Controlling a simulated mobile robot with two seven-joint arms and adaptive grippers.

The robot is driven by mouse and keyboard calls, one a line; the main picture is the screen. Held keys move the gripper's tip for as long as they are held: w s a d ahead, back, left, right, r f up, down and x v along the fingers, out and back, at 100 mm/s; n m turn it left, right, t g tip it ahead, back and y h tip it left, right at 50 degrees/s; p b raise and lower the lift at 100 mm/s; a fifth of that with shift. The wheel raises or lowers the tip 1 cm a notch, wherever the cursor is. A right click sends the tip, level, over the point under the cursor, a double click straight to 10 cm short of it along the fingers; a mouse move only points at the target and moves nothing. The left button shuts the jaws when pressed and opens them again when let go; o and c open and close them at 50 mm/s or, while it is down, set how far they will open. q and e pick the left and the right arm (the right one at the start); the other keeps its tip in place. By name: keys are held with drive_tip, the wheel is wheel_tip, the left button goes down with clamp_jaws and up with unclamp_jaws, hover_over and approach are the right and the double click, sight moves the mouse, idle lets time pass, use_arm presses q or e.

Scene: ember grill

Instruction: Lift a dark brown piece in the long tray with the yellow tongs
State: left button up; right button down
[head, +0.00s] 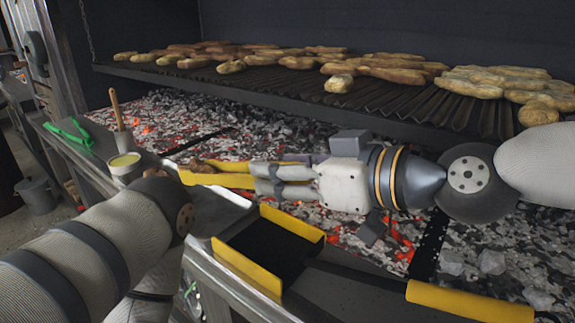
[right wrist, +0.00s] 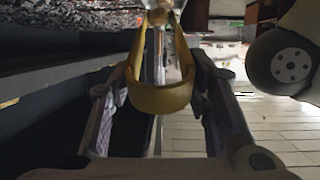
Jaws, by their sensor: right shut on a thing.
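My right gripper (head: 262,178) is shut on the yellow tongs (head: 222,180), which point left over the front edge of the grill. A brown piece (head: 202,166) shows at the tongs, near their far end; I cannot tell if it is clamped. The pale long tray (head: 232,196) lies below the tongs, mostly hidden by them and my left arm. In the right wrist view the rounded bend of the tongs (right wrist: 160,98) sits between my right gripper's fingers (right wrist: 160,115), and a tan piece (right wrist: 157,17) shows near their far end. My left gripper is out of view.
A bowl of yellow sauce (head: 125,160) with a brush (head: 117,110) and green tongs (head: 70,134) lie at left. A black scoop with yellow rims (head: 235,268) sits in front. Glowing coals (head: 330,130) lie behind, under a rack (head: 440,105) of long pale food.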

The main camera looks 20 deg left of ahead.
use_arm(q)
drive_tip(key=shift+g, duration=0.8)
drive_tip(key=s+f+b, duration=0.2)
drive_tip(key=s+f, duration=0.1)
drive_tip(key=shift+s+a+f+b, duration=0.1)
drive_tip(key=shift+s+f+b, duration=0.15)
drive_tip(key=shift+b, duration=0.05)
use_arm(e)
wheel_tip(320, 180, down, 8)
drive_tip(key=shift+r, duration=0.2)
drive_tip(key=shift+w+a, duration=0.1)
drive_tip(key=c, duration=1.3)
unclamp_jaws()
clamp_jaws()
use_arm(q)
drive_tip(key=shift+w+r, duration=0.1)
